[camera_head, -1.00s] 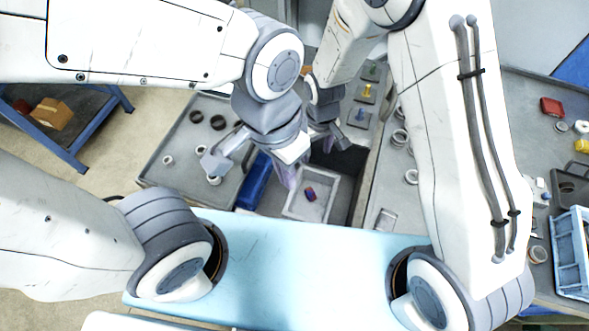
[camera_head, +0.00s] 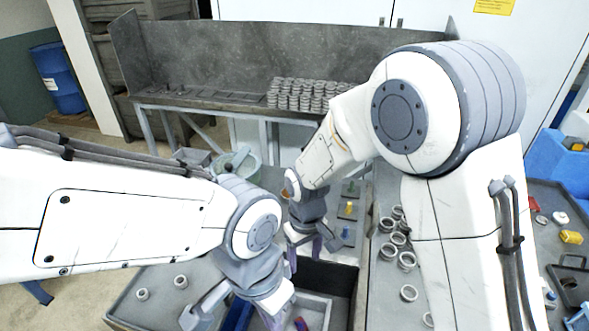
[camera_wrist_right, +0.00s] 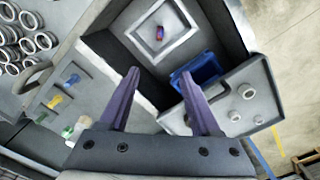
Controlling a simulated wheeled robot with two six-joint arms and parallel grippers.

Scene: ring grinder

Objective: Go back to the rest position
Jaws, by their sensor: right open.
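My right gripper (camera_head: 311,258) hangs over the middle of the work area. In the right wrist view my right gripper (camera_wrist_right: 159,77) has its two purple fingers apart with nothing between them. Beyond them is a pale square tray (camera_wrist_right: 139,36) with a small red and blue part (camera_wrist_right: 159,33) lying in it. My left gripper (camera_head: 236,314) is at the bottom of the head view, left of the right one. Its fingers are spread and I see nothing held; the tips are near the picture edge. The tray (camera_head: 318,304) is partly cut off there.
Metal rings (camera_head: 408,293) lie on the grey surface at right, beside my right arm. A bench with many stacked rings (camera_head: 303,94) is at the back. A blue box (camera_wrist_right: 203,70) stands near the tray.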

